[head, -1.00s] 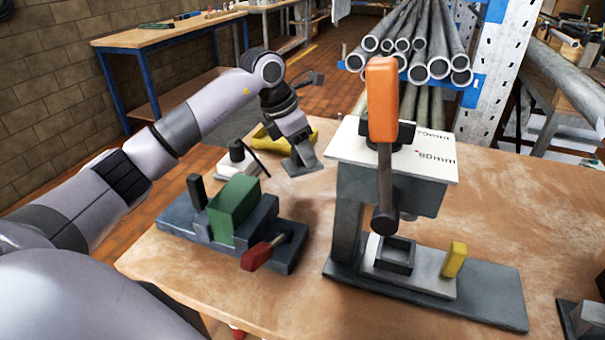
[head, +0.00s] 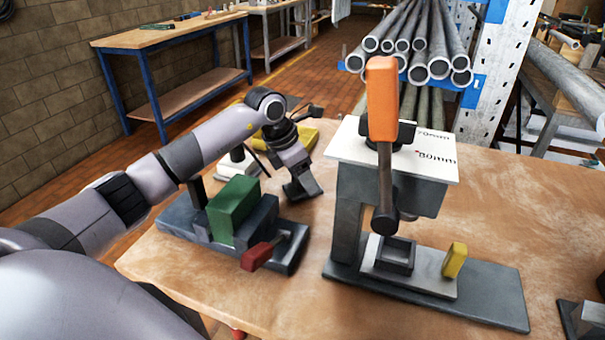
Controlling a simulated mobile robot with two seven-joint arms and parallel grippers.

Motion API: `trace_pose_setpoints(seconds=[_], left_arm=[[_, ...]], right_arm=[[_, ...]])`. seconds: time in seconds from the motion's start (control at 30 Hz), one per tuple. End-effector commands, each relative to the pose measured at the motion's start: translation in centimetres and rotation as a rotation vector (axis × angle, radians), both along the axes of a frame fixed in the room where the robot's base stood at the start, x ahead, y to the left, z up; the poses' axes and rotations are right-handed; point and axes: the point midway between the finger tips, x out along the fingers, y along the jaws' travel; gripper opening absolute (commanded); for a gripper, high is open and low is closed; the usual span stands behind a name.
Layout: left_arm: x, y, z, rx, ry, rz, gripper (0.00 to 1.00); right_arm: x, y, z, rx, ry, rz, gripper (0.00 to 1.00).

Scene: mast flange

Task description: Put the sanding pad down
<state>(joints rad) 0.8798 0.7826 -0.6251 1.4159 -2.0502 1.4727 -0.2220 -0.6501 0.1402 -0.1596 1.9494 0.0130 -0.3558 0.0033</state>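My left gripper (head: 302,188) points down over the bench, behind and right of the vise. A dark grey, slab-like shape is at its tips, low over or touching the bench top. I cannot tell whether this is the fingers alone or a sanding pad between them. No other thing is clearly recognisable as the sanding pad. A yellow object (head: 302,138) lies behind the gripper, partly hidden by my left arm. My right gripper is out of view.
A vise with a green block (head: 232,208) and red handle (head: 257,257) stands close to the gripper. A press with an orange lever (head: 382,98) and a yellow block (head: 455,260) is to the right. A white-based object (head: 237,163) stands behind the vise.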

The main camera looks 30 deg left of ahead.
Motion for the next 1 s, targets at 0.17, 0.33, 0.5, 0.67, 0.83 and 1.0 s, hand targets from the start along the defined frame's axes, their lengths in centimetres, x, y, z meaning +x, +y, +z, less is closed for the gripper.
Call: trace_pose_setpoints(seconds=[0.17,0.33,0.5,0.67,0.83,1.0], left_arm=[[0.0,0.0,0.0,0.001,0.001,0.000,0.72],[0.0,0.0,0.2,0.001,0.001,0.000,0.72],[-0.4,0.4,1.9,0.002,-0.004,0.002,0.72],[-1.6,1.0,5.0,0.002,-0.004,0.002,0.72],[-2.8,1.7,8.4,0.001,-0.004,0.001,0.72],[-3.7,2.1,10.6,0.001,0.000,0.000,0.72]], right_arm=[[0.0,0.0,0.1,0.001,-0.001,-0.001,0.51],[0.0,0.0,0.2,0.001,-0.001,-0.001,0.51],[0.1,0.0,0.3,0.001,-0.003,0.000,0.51],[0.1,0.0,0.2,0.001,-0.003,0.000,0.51],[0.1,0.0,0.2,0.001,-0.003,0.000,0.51],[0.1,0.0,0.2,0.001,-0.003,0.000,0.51]])
